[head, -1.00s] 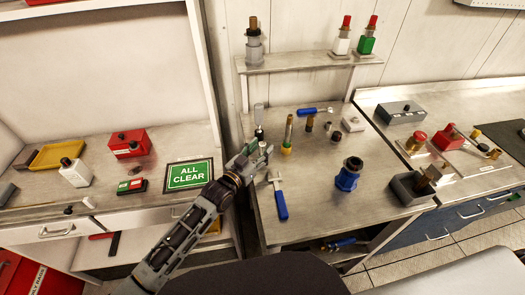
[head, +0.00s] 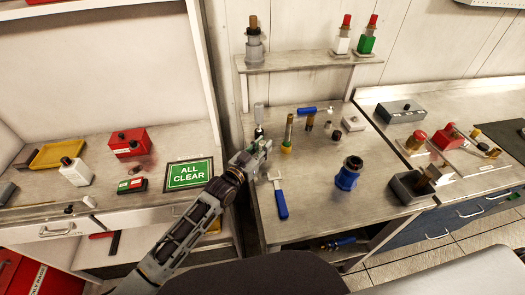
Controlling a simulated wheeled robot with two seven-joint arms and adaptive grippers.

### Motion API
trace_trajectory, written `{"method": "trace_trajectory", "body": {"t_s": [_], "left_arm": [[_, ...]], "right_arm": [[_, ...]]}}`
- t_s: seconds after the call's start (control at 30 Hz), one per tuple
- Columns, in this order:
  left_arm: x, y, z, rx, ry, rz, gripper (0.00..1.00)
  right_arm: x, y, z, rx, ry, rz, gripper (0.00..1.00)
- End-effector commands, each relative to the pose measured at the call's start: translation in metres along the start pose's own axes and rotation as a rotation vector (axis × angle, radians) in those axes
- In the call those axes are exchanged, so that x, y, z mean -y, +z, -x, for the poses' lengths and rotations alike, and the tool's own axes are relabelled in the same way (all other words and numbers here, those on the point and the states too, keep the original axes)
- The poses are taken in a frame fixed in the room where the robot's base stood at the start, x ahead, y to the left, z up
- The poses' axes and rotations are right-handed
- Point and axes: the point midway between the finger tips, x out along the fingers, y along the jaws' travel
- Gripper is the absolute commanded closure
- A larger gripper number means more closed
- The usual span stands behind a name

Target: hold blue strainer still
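The blue strainer (head: 347,175), a blue body with a dark top, stands upright on the middle bench (head: 315,205), right of centre. My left gripper (head: 262,150) is over the left edge of that bench, well to the left of the strainer and apart from it. Its fingers are small and seen at an angle, so I cannot tell if they are open or shut. A dark bottle-like item (head: 259,132) stands just behind it. My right gripper is not in view.
A brass-coloured rod with a green and yellow base (head: 287,146) stands behind. A grey open box (head: 409,188) sits right of the strainer. The bench front is clear.

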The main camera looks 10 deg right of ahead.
Motion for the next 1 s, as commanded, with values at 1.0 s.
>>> {"method": "trace_trajectory", "body": {"t_s": [1.0], "left_arm": [[0.0, -0.069, 0.0, -0.004, 0.001, -0.001, 0.95]], "right_arm": [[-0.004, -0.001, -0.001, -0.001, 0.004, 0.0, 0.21]]}}
